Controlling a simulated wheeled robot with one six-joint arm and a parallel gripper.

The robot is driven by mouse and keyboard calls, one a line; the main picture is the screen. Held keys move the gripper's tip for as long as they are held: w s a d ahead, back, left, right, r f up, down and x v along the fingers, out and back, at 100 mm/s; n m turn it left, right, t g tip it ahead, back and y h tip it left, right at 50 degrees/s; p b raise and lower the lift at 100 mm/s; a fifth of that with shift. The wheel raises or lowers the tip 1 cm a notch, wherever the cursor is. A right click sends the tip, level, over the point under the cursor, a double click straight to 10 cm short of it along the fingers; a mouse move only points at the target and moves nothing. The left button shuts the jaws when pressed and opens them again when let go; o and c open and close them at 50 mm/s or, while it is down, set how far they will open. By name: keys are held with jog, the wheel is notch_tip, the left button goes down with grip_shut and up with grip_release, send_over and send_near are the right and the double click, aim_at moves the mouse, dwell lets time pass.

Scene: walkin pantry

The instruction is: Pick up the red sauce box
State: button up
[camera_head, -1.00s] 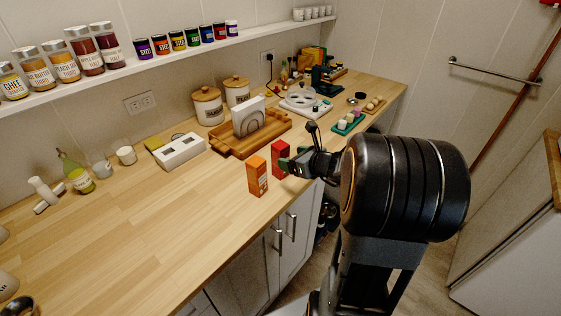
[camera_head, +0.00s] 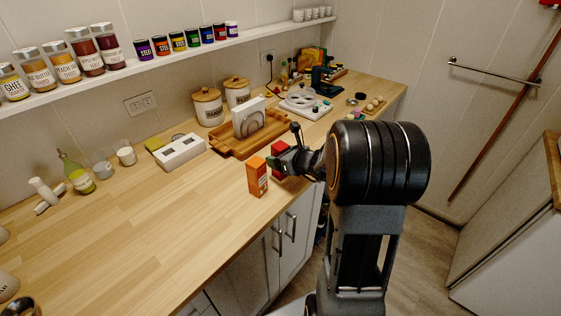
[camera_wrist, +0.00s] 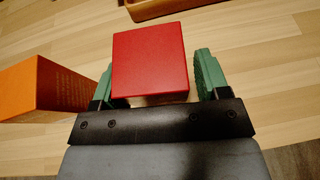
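The red sauce box (camera_head: 278,148) stands on the wooden counter near its front edge, partly hidden behind my gripper in the head view. In the wrist view the red box (camera_wrist: 150,62) lies between the two green finger pads of my gripper (camera_wrist: 155,82). My gripper also shows in the head view (camera_head: 277,163). An orange box (camera_head: 257,176) stands just left of the red box; in the wrist view the orange box (camera_wrist: 45,88) is close to the left finger.
A wooden tray (camera_head: 226,146) with a napkin holder sits behind the boxes. A white device (camera_head: 180,152) and two canisters (camera_head: 207,107) stand farther back. The counter (camera_head: 150,230) to the left is clear. A cabinet (camera_head: 290,235) is below the front edge.

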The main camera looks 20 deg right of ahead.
jog(key=c, duration=0.9)
